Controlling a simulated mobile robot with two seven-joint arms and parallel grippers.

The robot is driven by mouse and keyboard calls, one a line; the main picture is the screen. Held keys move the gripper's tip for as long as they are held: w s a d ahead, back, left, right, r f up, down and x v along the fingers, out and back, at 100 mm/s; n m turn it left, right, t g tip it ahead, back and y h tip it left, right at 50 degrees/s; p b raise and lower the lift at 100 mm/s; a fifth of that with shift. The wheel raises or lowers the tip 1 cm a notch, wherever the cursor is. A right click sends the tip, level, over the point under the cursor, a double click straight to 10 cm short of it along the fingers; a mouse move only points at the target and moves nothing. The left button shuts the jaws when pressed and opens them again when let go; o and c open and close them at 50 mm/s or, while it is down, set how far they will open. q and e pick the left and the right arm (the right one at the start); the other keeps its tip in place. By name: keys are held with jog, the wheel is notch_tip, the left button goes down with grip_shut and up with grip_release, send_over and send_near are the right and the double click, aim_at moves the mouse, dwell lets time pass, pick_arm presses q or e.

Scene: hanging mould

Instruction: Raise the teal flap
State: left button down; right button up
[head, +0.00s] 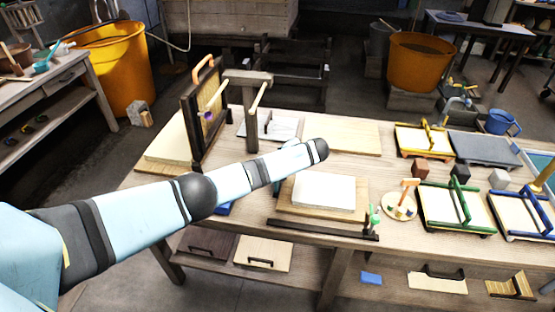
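I cannot surely tell which thing is the teal flap. A small teal piece (277,188) shows just below my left forearm, mostly hidden by it. A teal-edged panel (538,163) is cut off by the right edge of the head view. My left arm comes in from the left and crosses over the worktable (400,262). Its far end is above the table, behind a pale slab (323,192) on a wooden board (285,211). No fingers of my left gripper can be made out.
A dark upright frame with an orange handle (203,68) and a wooden post (251,115) stand at the table's back left. Coloured trays, such as a green-framed one (437,222), crowd the right side. A small green upright (374,219) stands beside the slab.

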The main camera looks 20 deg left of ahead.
pick_arm(q)
jog(key=shift+s+d+f, duration=0.15)
jog(key=shift+d+f, duration=0.15)
jog(key=shift+f, duration=0.15)
jog(key=c, duration=1)
grip_release()
jog(key=shift+c, duration=0.2)
jog(key=shift+o, duration=1.2)
jog(key=shift+w+f, duration=0.1)
jog(key=shift+w, duration=0.15)
jog(key=v, duration=1.3)
jog(key=shift+d+r, duration=0.15)
jog(key=shift+r, duration=0.3)
jog(key=shift+s, duration=0.1)
